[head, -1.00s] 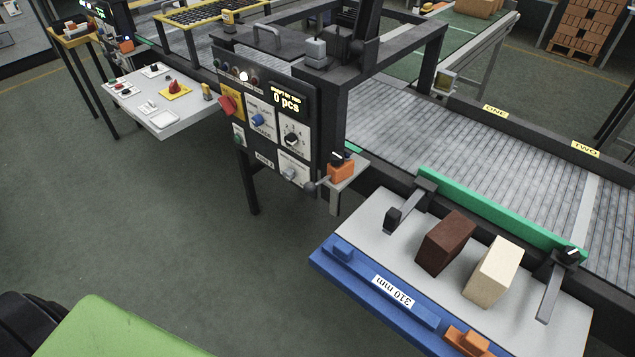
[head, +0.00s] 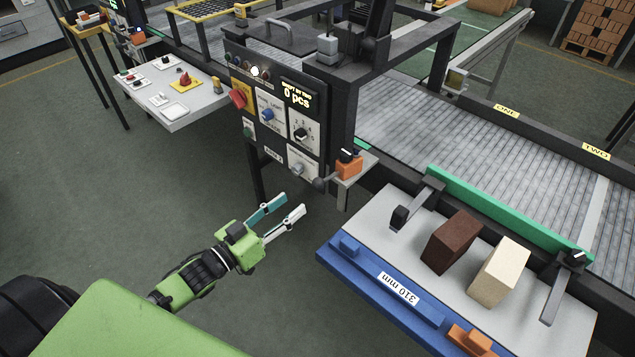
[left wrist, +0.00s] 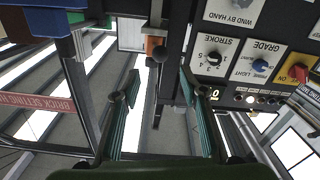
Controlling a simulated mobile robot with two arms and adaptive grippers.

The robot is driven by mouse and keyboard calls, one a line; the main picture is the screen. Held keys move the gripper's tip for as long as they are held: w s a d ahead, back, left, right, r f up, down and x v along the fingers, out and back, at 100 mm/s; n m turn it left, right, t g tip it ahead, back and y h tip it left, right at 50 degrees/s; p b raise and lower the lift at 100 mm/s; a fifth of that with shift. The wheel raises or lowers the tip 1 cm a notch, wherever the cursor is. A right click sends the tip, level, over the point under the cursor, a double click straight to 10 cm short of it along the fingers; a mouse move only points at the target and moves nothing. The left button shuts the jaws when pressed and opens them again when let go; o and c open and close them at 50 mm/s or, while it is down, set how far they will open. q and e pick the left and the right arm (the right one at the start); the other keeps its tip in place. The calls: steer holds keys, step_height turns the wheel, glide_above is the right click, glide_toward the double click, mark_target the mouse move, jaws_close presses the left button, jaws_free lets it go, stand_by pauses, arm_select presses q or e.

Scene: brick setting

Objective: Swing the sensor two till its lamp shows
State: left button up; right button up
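My left gripper (head: 288,206) is open and empty, in front of and below the control panel (head: 275,118). In the left wrist view its two fingers (left wrist: 160,98) stand apart. An orange box with a black knob (head: 348,165) sits on a small grey bracket right of the panel; a dark ball-ended lever (head: 319,184) is beside it. The orange box also shows in the left wrist view (left wrist: 155,46), beyond the fingers. A yellow TWO label (head: 597,152) is on the conveyor's far rail. I cannot tell which part is sensor two, nor see its lamp clearly. My right gripper is out of view.
A grey table with a blue front edge (head: 375,285) holds a brown brick (head: 452,242) and a cream brick (head: 499,272), right of the gripper. A roller conveyor (head: 440,145) runs behind. A white switch table (head: 185,112) stands left. Floor around the gripper is clear.

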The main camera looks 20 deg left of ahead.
mark_target(314, 187)
arm_select(q)
steer(key=p+x, duration=0.1)
steer(key=x, duration=1)
steer(key=shift+w+f, duration=0.1)
steer(key=shift+f, duration=0.05)
jaws_close()
